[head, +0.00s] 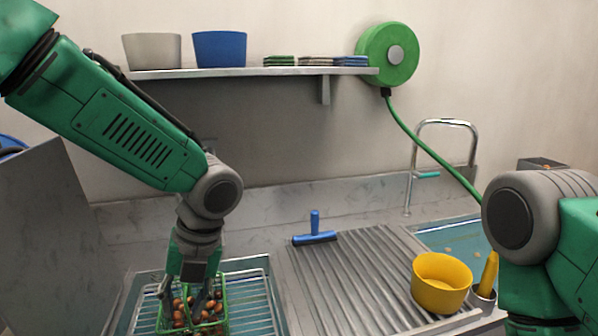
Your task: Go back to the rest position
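My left gripper (188,294) points down over a green wire basket (226,312) at the lower left of the head view. The basket holds several brown chestnuts and sits on a wire rack over a sink. The gripper's dark fingers stand apart, with chestnuts showing between them; their tips are partly lost against the basket and its contents. My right arm comes in at the right edge, bent at a grey joint, and its gripper is out of the picture.
A ribbed drainboard (350,270) carries a blue squeegee (314,236) and a yellow bowl (441,284). A yellow handle (488,274) stands in a holder beside the bowl. A tap (411,180) rises behind the right-hand basin. A wall shelf (250,72) holds two tubs and stacked cloths near a green hose reel (373,55).

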